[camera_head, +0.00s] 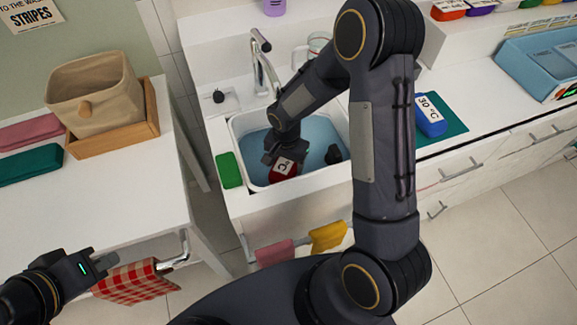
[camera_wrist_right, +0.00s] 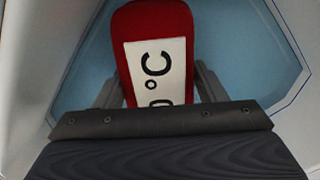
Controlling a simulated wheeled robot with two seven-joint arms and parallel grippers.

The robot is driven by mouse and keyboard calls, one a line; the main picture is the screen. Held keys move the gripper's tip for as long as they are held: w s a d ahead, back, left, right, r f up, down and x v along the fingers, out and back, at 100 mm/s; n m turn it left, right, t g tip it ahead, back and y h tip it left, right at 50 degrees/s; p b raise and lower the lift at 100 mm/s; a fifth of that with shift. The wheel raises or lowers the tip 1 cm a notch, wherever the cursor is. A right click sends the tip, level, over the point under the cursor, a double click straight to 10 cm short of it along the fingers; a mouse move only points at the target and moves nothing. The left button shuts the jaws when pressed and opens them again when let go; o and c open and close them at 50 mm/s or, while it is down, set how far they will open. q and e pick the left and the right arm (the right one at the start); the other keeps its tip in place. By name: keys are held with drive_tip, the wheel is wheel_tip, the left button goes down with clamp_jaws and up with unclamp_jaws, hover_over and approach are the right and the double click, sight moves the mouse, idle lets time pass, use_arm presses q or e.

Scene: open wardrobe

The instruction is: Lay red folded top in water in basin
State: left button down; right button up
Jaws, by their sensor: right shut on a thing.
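The red folded top (camera_head: 283,170) carries a white label marked °C and is inside the white basin (camera_head: 236,134), at its near left. My right gripper (camera_head: 284,153) reaches down into the basin and is shut on the top. In the right wrist view the top (camera_wrist_right: 180,25) sits between the two fingers (camera_wrist_right: 158,90). Light blue water (camera_head: 318,132) fills the basin around it. I cannot tell whether the top touches the water. My left gripper (camera_head: 100,264) is low at the left, away from the basin; its fingers are too small to judge.
A faucet (camera_head: 262,62) stands behind the basin. A green block (camera_head: 229,170) lies at its left rim. A blue folded item (camera_head: 430,115) lies on a green mat at right. A beige basket (camera_head: 95,90) stands on the left table; a checked cloth (camera_head: 135,283) hangs near my left gripper.

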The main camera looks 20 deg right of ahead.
drive_tip(key=shift+f, duration=0.9)
drive_tip(key=shift+r, duration=0.15)
drive_tip(key=o, duration=1)
